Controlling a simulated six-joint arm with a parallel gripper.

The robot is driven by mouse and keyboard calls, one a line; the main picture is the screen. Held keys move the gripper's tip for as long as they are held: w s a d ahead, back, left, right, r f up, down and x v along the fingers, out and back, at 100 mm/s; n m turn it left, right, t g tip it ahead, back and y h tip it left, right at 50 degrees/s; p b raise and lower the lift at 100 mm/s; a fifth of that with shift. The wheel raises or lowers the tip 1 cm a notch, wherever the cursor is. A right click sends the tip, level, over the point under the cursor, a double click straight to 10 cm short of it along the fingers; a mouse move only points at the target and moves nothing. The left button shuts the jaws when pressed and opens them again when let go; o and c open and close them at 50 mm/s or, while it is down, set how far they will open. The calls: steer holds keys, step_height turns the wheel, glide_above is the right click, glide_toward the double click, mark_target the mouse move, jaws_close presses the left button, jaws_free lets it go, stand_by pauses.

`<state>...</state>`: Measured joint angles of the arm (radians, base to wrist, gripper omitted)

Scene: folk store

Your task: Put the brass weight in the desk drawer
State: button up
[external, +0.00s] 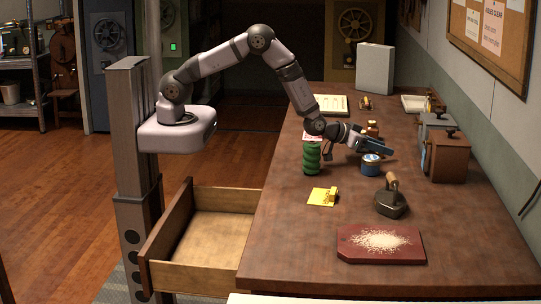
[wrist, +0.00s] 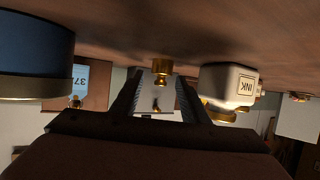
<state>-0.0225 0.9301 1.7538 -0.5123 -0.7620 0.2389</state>
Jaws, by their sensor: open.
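The small brass weight (wrist: 161,68) shows in the wrist view, which looks upside down. It stands on the table, between or just beyond my fingertips, with a gap on either side. I cannot make it out in the external view, where my gripper may hide it. My gripper (external: 388,151) is open and empty, held low and nearly level over the table; its fingers also show in the wrist view (wrist: 160,82). The desk drawer (external: 212,232) is pulled out at the table's left side, and its visible floor is bare.
A blue tin (external: 370,168) stands just in front of my gripper. A white ink bottle (wrist: 230,84) is beside the fingers.

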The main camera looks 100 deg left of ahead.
steer(key=b+v, duration=0.2)
steer(key=v, duration=0.9)
steer(key=shift+s+d, duration=0.15)
steer(key=shift+s, duration=0.15)
steer(key=shift+o, duration=0.3)
steer(key=shift+r, duration=0.1)
